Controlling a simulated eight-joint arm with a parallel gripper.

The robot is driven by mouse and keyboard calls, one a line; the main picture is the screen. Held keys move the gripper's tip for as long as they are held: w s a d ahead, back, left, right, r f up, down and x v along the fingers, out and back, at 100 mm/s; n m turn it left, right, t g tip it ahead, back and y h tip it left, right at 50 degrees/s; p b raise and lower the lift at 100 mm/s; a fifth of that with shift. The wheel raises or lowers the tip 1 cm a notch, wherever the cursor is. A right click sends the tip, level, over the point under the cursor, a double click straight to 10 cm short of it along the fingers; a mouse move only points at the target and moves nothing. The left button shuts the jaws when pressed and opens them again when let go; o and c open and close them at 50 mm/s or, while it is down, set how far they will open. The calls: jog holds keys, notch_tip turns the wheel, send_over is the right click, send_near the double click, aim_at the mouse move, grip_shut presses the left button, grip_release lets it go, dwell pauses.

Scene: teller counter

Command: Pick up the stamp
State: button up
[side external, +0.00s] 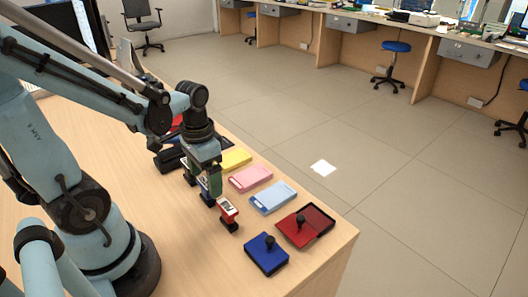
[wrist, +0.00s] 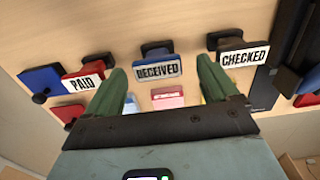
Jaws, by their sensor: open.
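Several stamps stand in a row on the wooden counter. I cannot tell whether the fingers touch any stamp.
Beside the row lie yellow (side external: 235,159), pink (side external: 250,178) and light blue (side external: 273,197) pads. An open red ink pad (side external: 304,226) and a blue pad (side external: 266,255), each with a dark knob, are near the counter's right corner. Bare counter (side external: 185,245) lies in front.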

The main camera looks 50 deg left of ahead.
aim_at(205, 182)
jog(key=shift+s+d+f, duration=0.1)
jog(key=shift+s+f, duration=0.05)
jog(key=shift+f, duration=1.9)
jog(key=c, duration=1.1)
